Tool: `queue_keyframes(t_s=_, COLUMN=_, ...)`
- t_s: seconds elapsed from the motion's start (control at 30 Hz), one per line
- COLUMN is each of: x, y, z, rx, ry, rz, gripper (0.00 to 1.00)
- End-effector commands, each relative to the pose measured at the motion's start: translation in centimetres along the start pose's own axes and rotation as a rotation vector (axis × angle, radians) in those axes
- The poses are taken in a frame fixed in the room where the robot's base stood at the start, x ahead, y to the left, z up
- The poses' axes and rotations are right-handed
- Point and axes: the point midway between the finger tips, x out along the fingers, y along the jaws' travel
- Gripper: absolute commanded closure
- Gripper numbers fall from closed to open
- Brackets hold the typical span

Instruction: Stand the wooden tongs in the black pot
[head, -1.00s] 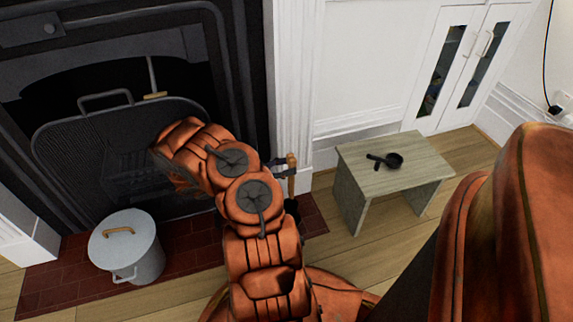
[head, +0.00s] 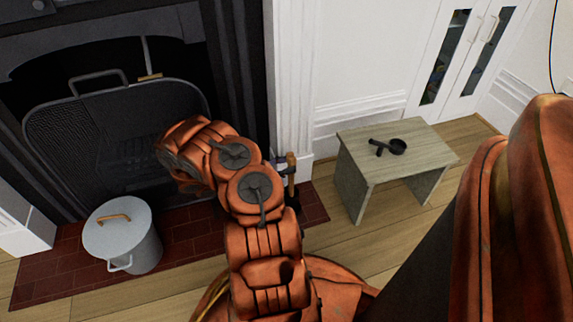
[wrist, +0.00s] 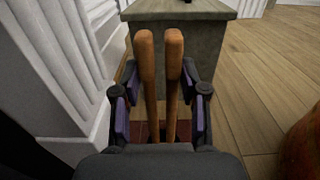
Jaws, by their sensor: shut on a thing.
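The wooden tongs show in the wrist view as two brown rounded wooden arms (wrist: 146,75), side by side and pointing away from me. My gripper (wrist: 160,115) is shut on them, with a purple-padded finger on each side. In the head view a short piece of the tongs (head: 291,162) shows beside my arm, upright; the lower part is dark and hard to make out. A small black pot (head: 398,147) with a handle sits on a low grey-wood stool (head: 430,150), to the right of my gripper and apart from it.
A lidded grey metal bucket (head: 140,240) stands on the red brick hearth (head: 60,275) at left. Behind it are a black fire screen (head: 70,135) and the fireplace. A white pilaster (head: 292,90) and panelled wall stand behind my gripper. Wooden floor (head: 400,210) around the stool is clear.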

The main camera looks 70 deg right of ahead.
Motion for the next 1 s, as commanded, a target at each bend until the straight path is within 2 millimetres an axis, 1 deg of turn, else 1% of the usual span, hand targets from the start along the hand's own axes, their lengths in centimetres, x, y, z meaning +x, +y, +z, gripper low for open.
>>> queue_keyframes(t_s=0.03, x=0.0, y=0.0, z=-0.6, rx=0.000, ry=0.000, rz=0.000, gripper=1.00)
queue_keyframes(t_s=0.1, x=0.0, y=0.0, z=-1.0, rx=0.000, ry=0.000, rz=0.000, gripper=1.00)
queue_keyframes(t_s=0.6, x=0.0, y=0.0, z=-4.0, rx=0.000, ry=0.000, rz=-0.002, gripper=1.00)
queue_keyframes(t_s=1.0, x=0.0, y=0.0, z=-4.3, rx=0.001, ry=0.000, rz=-0.001, gripper=1.00)
